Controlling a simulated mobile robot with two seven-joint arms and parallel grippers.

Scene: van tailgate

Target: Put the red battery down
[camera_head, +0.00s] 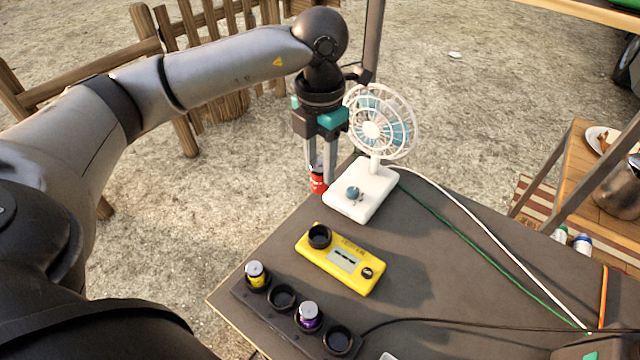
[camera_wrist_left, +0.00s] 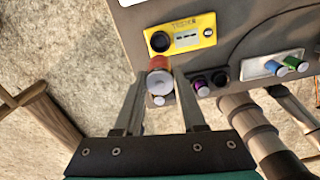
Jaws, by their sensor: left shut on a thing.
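My left gripper (camera_head: 321,178) is shut on the red battery (camera_head: 318,182), which hangs between its fingertips. The red battery shows at the left side of the fan's white base in the head view, above or beside the table edge. I cannot tell its exact height. In the left wrist view the battery (camera_wrist_left: 160,82) shows its pale round end between the two fingers. The yellow tester (camera_head: 342,257) lies on the table with an empty round socket at its left. The black charger (camera_head: 268,306) holds a yellow battery (camera_head: 256,274) and a purple battery (camera_head: 309,316); two bays look empty.
The white fan (camera_head: 362,190) stands at the table's back corner, close to the gripper. Cables cross the right side of the grey tabletop (camera_head: 445,270). A white tray (camera_wrist_left: 258,68) holds a blue and a green battery. A wooden fence (camera_head: 190,95) stands behind.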

